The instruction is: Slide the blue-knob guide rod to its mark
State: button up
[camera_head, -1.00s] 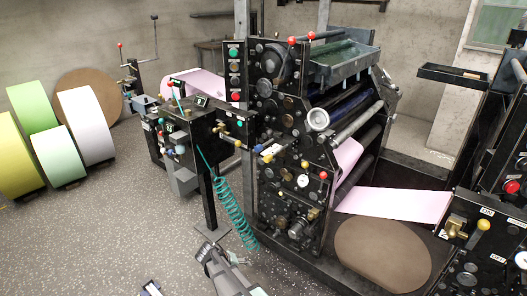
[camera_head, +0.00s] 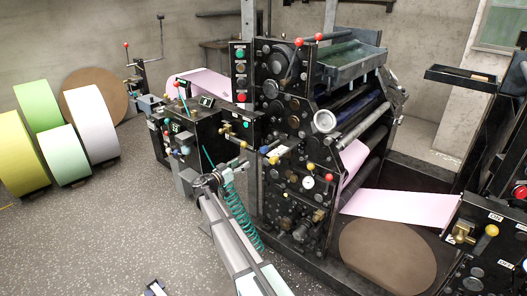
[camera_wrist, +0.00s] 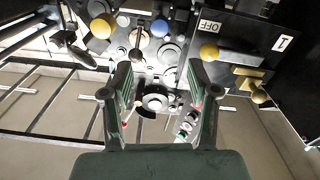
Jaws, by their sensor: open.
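A blue knob (camera_head: 264,150) shows on the near side of the black printing press (camera_head: 292,130), close to yellow knobs. Another blue knob (camera_head: 185,150) shows on the control stand to its left. In the wrist view a round blue knob (camera_wrist: 160,28) lies beyond the fingers, near the top middle. I cannot tell which rod it belongs to, and no mark can be made out. My gripper (camera_wrist: 160,82) is open and empty, its two dark green fingers apart, with round machine parts beyond them. In the head view my arm reaches up in front of the control stand.
The control stand (camera_head: 180,138) has levers and a coiled green hose (camera_head: 238,215) beside it. In the wrist view a yellow-knobbed handle (camera_wrist: 208,51) sits by an OFF label. Coloured paper rolls (camera_head: 95,122) stand at left on open floor.

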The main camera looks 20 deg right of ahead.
aim_at(262, 152)
jog(key=p+x, duration=0.4)
jog(key=x, duration=1.1)
jog(key=shift+w+d+p, duration=0.2)
jog(key=shift+d+p, duration=0.1)
jog(key=shift+p, duration=0.05)
grip_shut()
